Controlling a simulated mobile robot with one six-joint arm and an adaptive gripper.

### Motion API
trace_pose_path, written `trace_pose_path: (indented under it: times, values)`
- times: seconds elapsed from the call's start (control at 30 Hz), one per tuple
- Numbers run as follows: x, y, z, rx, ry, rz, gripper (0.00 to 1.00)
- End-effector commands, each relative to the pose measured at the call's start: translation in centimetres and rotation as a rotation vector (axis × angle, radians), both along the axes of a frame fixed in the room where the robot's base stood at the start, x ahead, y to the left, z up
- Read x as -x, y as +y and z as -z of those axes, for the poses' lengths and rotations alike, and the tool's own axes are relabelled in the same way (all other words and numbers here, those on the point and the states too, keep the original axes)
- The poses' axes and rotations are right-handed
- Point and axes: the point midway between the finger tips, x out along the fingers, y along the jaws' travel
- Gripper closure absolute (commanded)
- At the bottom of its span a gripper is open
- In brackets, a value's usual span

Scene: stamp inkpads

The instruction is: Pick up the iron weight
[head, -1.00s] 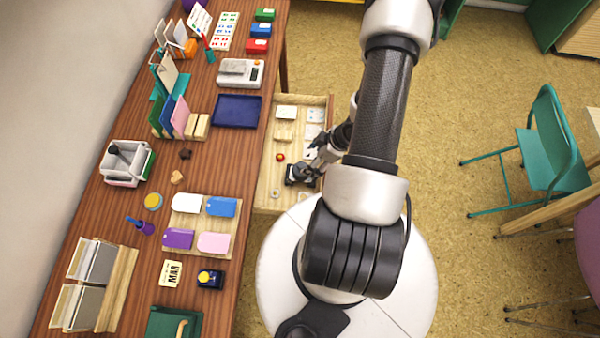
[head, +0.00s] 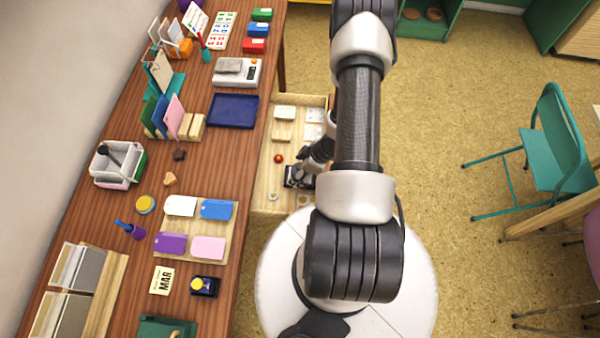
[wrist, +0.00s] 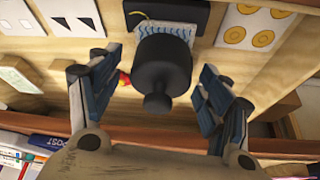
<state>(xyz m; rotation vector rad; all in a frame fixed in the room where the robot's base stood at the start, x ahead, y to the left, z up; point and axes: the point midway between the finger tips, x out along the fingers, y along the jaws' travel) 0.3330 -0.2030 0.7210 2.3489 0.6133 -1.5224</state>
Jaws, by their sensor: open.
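The iron weight (wrist: 162,64) is a dark cylinder with a round knob, seen in the wrist view. It stands in the open wooden drawer by a blue-and-white patterned piece (wrist: 183,31) and a black flat item (wrist: 198,13). My gripper (wrist: 157,84) is open, with one blue-grey finger on each side of the weight. A gap shows between the weight and each finger. In the head view my gripper (head: 304,174) is low over the drawer, and I cannot make out the weight there apart from the gripper.
The drawer (head: 264,190) also holds a small red ball (head: 278,159), pale blocks and cards. Its wooden wall runs close behind the fingers. The wooden desk (head: 215,150), with a blue tray (head: 233,110) and tags, stands to the left. A teal chair (head: 553,150) is at the right.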

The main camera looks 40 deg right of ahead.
Motion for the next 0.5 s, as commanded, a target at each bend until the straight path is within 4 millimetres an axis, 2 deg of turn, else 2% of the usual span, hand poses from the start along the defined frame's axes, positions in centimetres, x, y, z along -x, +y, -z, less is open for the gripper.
trace_pose_path:
  times: [0.1, 0.5]
  values:
    - [0.01, -0.03, -0.13, 0.001, 0.0, 0.0, 0.28]
    - [0.04, -0.02, -0.13, 0.0, 0.0, 0.001, 0.55]
